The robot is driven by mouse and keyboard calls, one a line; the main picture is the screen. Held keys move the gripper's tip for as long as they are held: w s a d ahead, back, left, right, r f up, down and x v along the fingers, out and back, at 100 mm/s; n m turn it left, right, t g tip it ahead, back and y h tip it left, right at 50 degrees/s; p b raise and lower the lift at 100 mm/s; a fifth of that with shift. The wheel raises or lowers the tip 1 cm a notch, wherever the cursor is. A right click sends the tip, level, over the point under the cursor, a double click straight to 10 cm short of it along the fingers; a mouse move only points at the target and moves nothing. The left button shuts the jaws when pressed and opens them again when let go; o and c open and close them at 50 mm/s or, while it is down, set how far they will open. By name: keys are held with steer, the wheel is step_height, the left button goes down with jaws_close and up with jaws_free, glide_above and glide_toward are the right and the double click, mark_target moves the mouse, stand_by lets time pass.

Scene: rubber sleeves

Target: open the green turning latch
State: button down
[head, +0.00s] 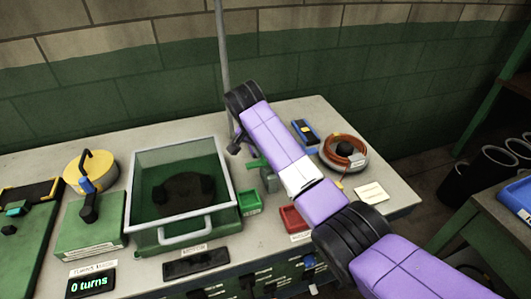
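A small green lever (256,162), which looks like the green turning latch, shows at the left edge of my purple-sleeved arm. It sits by a grey-green post (268,180) on the bench, and my arm hides part of it. My arm reaches from the lower right up over the bench to a black joint. A small dark part at its far end, likely my gripper (235,146), points down just left of the arm, above and left of the lever. It appears apart from the lever. Its fingers are too small and dark to tell whether they are open.
A clear-lidded green case (172,239) with a grey handle stands left of the lever. A green tray (249,202) and a red tray (293,217) lie in front. A cable coil (345,152) and a blue device (305,134) are at right. A pole (222,62) rises behind.

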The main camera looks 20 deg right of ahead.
steer(key=c, duration=1)
jaws_free()
steer(key=shift+r, duration=0.1)
steer(key=v, duration=0.7)
steer(key=shift+s+r+b, duration=0.15)
steer(key=shift+r+b, duration=0.1)
steer(key=shift+b, duration=0.2)
steer(key=shift+a, duration=0.1)
